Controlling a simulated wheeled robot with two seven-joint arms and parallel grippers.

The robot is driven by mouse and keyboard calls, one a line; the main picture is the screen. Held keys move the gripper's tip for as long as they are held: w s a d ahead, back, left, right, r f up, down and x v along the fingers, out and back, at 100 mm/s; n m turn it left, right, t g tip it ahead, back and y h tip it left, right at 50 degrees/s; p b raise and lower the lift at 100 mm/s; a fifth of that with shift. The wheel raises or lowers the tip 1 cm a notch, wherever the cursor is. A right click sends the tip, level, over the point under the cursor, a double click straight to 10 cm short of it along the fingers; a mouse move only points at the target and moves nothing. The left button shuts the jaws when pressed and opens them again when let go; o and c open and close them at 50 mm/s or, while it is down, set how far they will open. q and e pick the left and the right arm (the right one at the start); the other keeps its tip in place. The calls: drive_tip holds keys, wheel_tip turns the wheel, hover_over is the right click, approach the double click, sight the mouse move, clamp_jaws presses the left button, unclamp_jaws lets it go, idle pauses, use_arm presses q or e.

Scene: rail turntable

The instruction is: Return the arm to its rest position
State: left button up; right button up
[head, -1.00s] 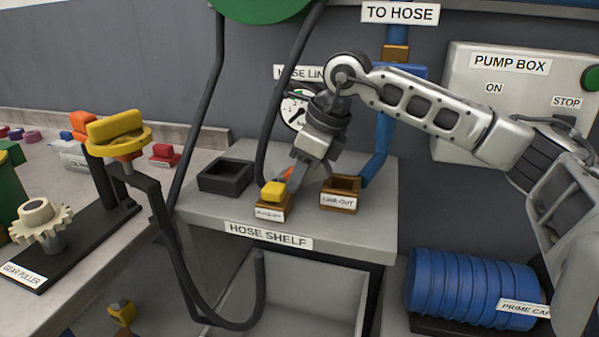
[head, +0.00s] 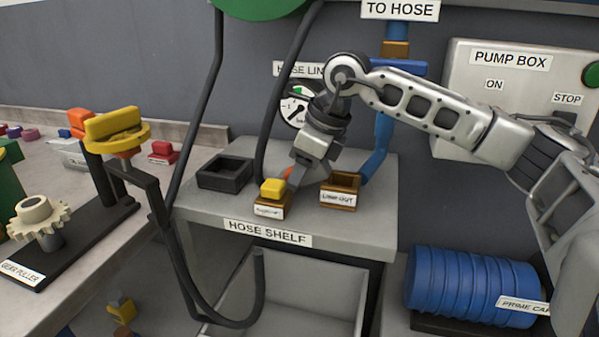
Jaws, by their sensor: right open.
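My right arm (head: 425,104) comes in from the right and bends down over the hose shelf (head: 300,222). My right gripper (head: 291,187) is open, with its fingers low over the shelf, just right of a small yellow block (head: 272,187). The yellow block sits in a labelled orange-brown holder (head: 271,207). I cannot tell whether a finger touches the block. A bit of orange-red shows behind the fingers. My left gripper is not in view.
A brown "LINE OUT" box (head: 340,190) stands right of the gripper, and a black open box (head: 226,172) left. A black hose (head: 272,115) hangs behind. The pump box (head: 520,110) is on the wall. A blue ribbed drum (head: 470,285) lies lower right.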

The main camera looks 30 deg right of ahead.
drive_tip(key=v, duration=0.7)
drive_tip(key=shift+a+r, duration=0.2)
drive_tip(key=shift+r, duration=0.2)
